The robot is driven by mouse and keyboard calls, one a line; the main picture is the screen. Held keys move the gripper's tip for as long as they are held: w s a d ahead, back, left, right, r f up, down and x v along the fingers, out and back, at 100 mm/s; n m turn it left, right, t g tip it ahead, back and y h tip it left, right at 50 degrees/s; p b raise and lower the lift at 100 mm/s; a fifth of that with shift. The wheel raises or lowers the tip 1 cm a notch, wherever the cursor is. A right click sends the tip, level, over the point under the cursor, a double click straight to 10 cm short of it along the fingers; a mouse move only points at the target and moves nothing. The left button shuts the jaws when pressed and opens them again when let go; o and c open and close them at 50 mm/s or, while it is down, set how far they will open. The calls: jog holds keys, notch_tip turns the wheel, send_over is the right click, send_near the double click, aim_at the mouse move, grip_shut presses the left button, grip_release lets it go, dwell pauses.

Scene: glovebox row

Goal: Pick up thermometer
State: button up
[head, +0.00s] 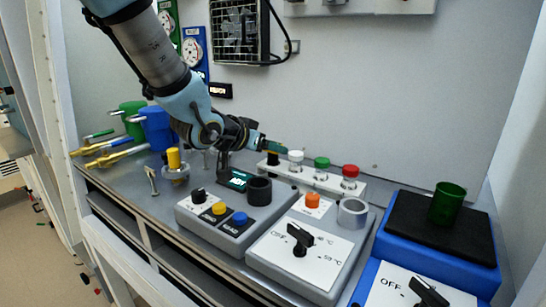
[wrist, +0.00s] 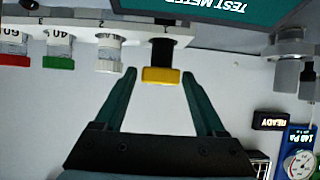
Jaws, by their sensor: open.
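My gripper (head: 268,146) is open, with its fingertips at the left end of the white rack (head: 325,182). In the wrist view, which looks upside down, my gripper (wrist: 158,73) has its two green fingers apart. A black cylinder with a yellow cap (wrist: 161,76) shows between the fingertips; I cannot tell how far in depth it is from them. The black body (head: 272,158) also shows in the head view, just below the fingertips, with its cap mostly hidden. No thing here is clearly marked as a thermometer, so I cannot tell whether this is it.
White-, green- (head: 321,163) and red-capped (head: 350,171) pieces stand along the rack. A test meter (head: 237,180) stands close by. Control boxes (head: 305,252) fill the front. A green cup (head: 446,204) stands on a black pad at right. Blue and green mugs (head: 157,127) stand at left.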

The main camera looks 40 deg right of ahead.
jog(key=shift+x, duration=1.25)
jog(key=shift+c, duration=0.3)
grip_shut()
